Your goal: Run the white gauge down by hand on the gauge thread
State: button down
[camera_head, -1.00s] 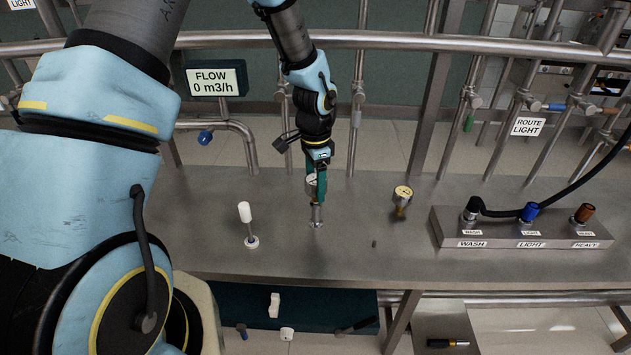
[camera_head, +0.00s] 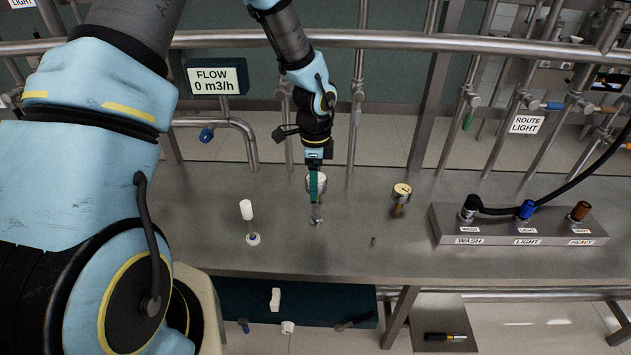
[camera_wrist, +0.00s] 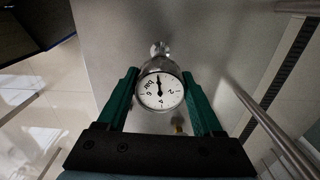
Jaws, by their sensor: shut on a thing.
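The white gauge (camera_wrist: 160,92) shows its white dial, marked bar, in the wrist view, between the two teal fingers. My gripper (camera_wrist: 162,98) is shut on its round body. In the head view the gauge (camera_head: 311,186) is partly hidden by a teal finger of my gripper (camera_head: 317,187), which points down at the bench. The gauge thread (camera_head: 317,221) is a small metal fitting on the bench directly below. The fitting also shows beyond the gauge in the wrist view (camera_wrist: 158,48). The gauge looks roughly upright over it; I cannot tell how far the threads are engaged.
A brass-coloured gauge (camera_head: 402,192) stands to the right on the steel bench (camera_head: 350,250). A white-topped post (camera_head: 246,210) stands to the left. A hose block (camera_head: 515,228) with wash, light and heavy ports is at the right. A rail (camera_head: 400,41) crosses behind.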

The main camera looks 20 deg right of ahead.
jog(key=shift+w+d+m, duration=0.1)
jog(key=shift+w+m, duration=0.05)
jog(key=shift+m, duration=0.85)
grip_release()
jog(key=shift+r, duration=1.7)
